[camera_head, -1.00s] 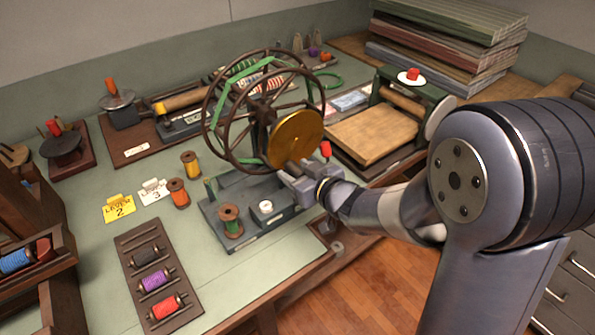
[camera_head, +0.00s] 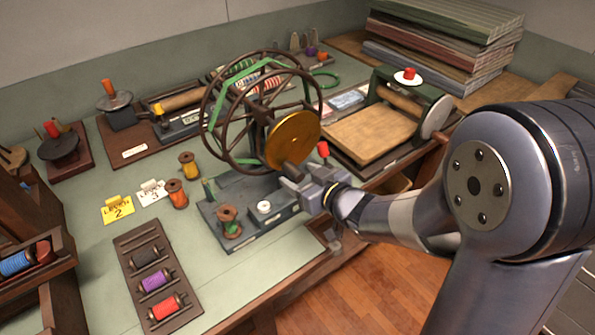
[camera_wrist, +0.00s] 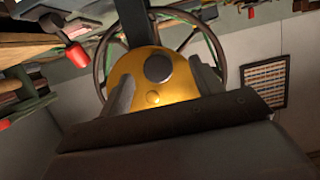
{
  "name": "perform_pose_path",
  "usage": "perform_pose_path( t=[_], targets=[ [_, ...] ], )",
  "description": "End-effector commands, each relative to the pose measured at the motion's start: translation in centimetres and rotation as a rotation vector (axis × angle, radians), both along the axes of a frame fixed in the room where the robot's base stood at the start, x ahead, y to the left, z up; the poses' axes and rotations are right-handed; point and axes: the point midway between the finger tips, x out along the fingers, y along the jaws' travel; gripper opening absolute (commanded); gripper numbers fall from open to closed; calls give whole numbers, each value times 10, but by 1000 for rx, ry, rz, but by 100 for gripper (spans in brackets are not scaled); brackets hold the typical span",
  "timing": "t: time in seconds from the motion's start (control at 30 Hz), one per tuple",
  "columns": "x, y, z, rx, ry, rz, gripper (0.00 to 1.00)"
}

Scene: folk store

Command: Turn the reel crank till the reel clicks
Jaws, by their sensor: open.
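The reel (camera_head: 203,110) is a large dark spoked wheel with green thread across its rim, standing on a grey-green base (camera_head: 255,228). A brass disc (camera_head: 294,135) faces my arm at its front. A dark crank knob (camera_head: 292,170) sticks out at the disc's lower edge. My gripper (camera_head: 288,185) is open and empty, just in front of the knob. In the wrist view, the round knob end (camera_wrist: 158,68) lies between the open fingers, in front of the brass disc (camera_wrist: 125,72). I cannot tell whether the fingers touch it.
A spool (camera_head: 228,222) and a white round piece (camera_head: 264,207) sit on the reel's base. A red-knobbed handle (camera_head: 323,149) stands close right of the disc, beside a wooden-bedded press (camera_head: 370,130). A spool rack (camera_head: 125,240) lies front left. Yellow (camera_head: 117,209) and white cards stand behind it.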

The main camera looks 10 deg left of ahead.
Motion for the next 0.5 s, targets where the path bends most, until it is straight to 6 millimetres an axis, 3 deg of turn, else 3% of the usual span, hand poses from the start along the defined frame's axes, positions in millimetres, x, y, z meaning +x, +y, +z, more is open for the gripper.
perform_pose_path(
  t=[0.5],
  targets=[
    [-26, -31, 14, 0, 0, -2, 62]
  ],
)
